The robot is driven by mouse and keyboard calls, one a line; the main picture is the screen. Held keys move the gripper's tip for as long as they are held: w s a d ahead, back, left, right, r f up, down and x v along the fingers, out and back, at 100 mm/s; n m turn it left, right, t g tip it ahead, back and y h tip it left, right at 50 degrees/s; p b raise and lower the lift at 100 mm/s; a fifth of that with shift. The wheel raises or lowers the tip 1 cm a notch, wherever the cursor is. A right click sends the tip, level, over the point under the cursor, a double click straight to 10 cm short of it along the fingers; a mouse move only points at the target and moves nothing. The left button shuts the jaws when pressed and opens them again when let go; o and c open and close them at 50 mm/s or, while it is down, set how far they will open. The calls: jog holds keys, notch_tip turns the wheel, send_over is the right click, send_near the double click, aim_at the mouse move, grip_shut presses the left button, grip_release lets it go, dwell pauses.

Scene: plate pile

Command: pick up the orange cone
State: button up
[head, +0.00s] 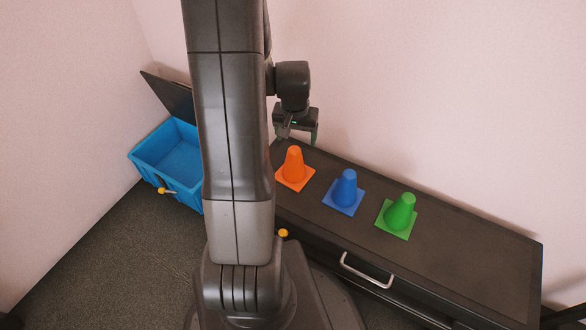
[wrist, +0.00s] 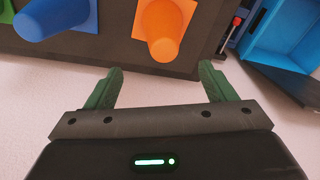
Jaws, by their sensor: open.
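The orange cone (head: 293,165) stands upright on its square base near the left end of the dark cabinet top. It also shows in the wrist view (wrist: 164,32), beyond the fingertips and roughly between them. My gripper (head: 298,139) is above the back left part of the cabinet, just behind the orange cone. In the wrist view my gripper (wrist: 160,72) has its green fingers wide apart with nothing between them. The fingers do not touch the cone.
A blue cone (head: 346,188) and a green cone (head: 401,212) stand to the right on the cabinet (head: 470,245). A blue bin (head: 150,150) with a raised dark lid (head: 170,97) is on the left. The wall is close behind. The cabinet's right part is clear.

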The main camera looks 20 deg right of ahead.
aim_at(297, 148)
jog(key=f, duration=0.3)
jog(key=f+b, duration=0.1)
jog(key=shift+w+d+f, duration=0.2)
jog(key=shift+w+f, duration=0.1)
jog(key=shift+f, duration=0.1)
jog(key=f, duration=0.1)
jog(key=f+b, duration=0.1)
jog(key=f, duration=0.1)
jog(key=f+b, duration=0.1)
jog(key=f, duration=0.1)
jog(key=shift+w+a+f, duration=0.15)
jog(key=shift+w+a, duration=0.1)
jog(key=c, duration=1.4)
notch_tip(297, 148, up, 10)
jog(key=p, duration=0.3)
jog(key=shift+c, duration=0.3)
